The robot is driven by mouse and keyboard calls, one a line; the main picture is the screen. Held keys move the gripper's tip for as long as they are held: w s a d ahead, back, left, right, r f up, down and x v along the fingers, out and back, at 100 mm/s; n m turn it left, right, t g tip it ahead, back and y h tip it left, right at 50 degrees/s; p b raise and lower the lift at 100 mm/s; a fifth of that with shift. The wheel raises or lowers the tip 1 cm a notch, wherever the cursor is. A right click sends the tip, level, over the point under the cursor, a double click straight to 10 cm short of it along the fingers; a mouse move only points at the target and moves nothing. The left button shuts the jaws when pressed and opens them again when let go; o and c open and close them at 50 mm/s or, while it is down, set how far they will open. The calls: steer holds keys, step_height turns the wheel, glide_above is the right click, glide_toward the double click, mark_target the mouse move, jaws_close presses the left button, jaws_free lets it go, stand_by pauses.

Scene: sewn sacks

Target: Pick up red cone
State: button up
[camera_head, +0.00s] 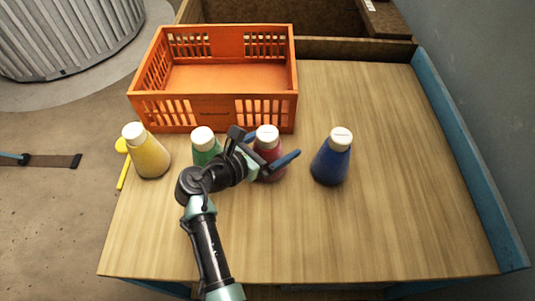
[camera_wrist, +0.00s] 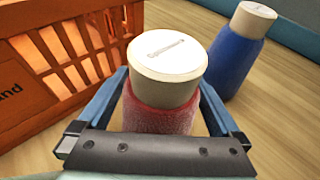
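The red cone (camera_head: 267,150) is a red tapered spool with a cream top, upright on the wooden table. In the wrist view the red cone (camera_wrist: 160,112) stands between the two blue fingers of my gripper (camera_wrist: 170,100). In the head view my gripper (camera_head: 270,158) reaches around it from the left, one finger on the near right side and one on the far left side. The fingers look spread, with small gaps beside the cone. The lower part of the cone is hidden by my gripper in the wrist view.
A blue cone (camera_head: 331,160) stands to the right, a green cone (camera_head: 205,149) to the left behind my arm, and a yellow cone (camera_head: 148,155) at the left edge. An orange crate (camera_head: 214,113) stands just behind. The table's right side is clear.

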steer(key=c, duration=1.2)
steer(key=shift+r, duration=0.15)
